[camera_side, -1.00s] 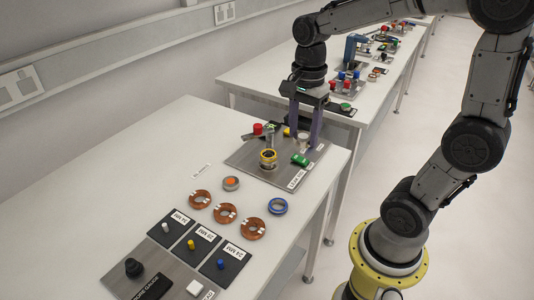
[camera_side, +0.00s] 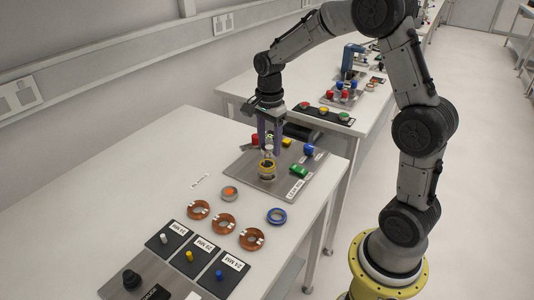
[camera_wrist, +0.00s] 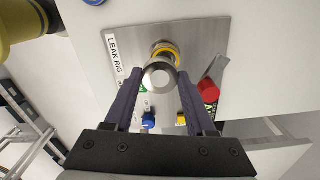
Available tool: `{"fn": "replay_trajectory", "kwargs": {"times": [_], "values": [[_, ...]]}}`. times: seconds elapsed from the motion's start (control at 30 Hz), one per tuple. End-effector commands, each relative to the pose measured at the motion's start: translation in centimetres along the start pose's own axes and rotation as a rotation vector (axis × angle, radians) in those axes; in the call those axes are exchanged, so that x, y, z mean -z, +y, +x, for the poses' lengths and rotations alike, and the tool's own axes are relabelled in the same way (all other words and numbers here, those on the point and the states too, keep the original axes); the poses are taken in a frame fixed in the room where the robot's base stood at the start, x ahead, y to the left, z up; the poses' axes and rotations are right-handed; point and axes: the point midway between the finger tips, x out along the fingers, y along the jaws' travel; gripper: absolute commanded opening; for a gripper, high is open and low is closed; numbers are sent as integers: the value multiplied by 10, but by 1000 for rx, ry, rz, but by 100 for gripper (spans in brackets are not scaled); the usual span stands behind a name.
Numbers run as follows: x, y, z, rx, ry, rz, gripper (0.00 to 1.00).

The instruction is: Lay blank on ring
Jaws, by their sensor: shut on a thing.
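The blank (camera_wrist: 160,75) is a round silver disc held between the fingertips of my gripper (camera_wrist: 159,80) in the wrist view. The ring (camera_side: 267,167), yellow-rimmed, is on the leak rig plate (camera_side: 238,163), and it shows partly behind the blank in the wrist view (camera_wrist: 168,48). My gripper (camera_side: 269,150) is shut on the blank just above the ring in the side view. I cannot tell whether blank and ring touch. The blank hides part of the ring in the wrist view.
The rig carries a red knob (camera_wrist: 208,91), a green block (camera_side: 299,171), a blue part (camera_side: 308,150) and a yellow part (camera_side: 287,142) close around.

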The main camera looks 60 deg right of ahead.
Motion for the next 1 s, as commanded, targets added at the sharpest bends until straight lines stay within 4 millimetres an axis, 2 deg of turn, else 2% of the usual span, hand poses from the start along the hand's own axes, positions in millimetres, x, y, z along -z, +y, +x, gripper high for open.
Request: {"fn": "replay_trajectory", "kwargs": {"times": [0.13, 0.33, 0.87, 0.9, 1.0], "values": [[1, -10, 12, -1, 0, 0, 0], [1, -9, 38, -1, 0, 0, 0], [1, -9, 46, 1, 0, 0, 0], [1, -9, 46, 0, 0, 0, 61], [1, -9, 46, 0, 0, 0, 79]]}}
